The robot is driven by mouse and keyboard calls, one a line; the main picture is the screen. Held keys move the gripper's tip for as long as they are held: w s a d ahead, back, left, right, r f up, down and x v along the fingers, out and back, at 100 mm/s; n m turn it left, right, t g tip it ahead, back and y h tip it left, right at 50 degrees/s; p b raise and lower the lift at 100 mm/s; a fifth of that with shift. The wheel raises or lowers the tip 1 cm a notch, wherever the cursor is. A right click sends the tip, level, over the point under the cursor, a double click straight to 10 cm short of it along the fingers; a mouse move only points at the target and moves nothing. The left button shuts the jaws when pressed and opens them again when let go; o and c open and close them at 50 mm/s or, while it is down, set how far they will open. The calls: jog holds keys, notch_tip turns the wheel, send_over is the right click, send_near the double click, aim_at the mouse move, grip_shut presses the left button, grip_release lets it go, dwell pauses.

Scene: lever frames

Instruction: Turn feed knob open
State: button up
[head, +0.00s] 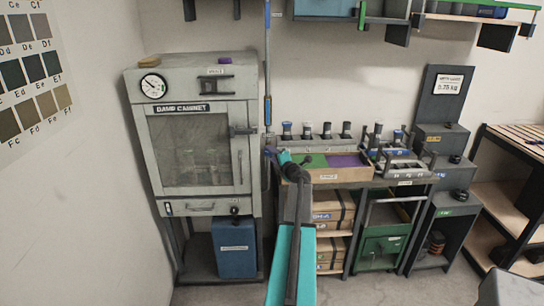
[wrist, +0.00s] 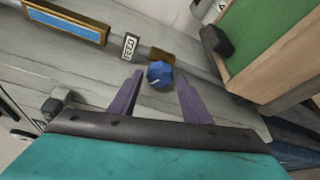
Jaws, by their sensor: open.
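The blue feed knob (wrist: 159,75) shows in the wrist view on a grey panel. It is faceted and has a short white mark on its face. A small white label (wrist: 130,46) beside it looks upside down and seems to read FEED. My gripper (wrist: 160,80) is open, its two purple fingers apart on either side of the knob in the picture. I see a gap between each finger and the knob, and cannot tell how far the fingertips are from the panel. In the head view I cannot make out the knob, and my own arm hides much of that area.
In the wrist view, a wood-edged green tray (wrist: 258,45) and a dark block (wrist: 216,40) stand close on the right. A blue panel (wrist: 65,24) with an orange frame lies upper left. In the head view, the damp cabinet (head: 195,145) stands left of my arm.

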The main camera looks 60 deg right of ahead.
jog(key=b+v, duration=0.2)
jog(key=v, duration=1)
jog(key=shift+s, duration=0.2)
jog(key=shift+w+d, duration=0.1)
dwell(0.3)
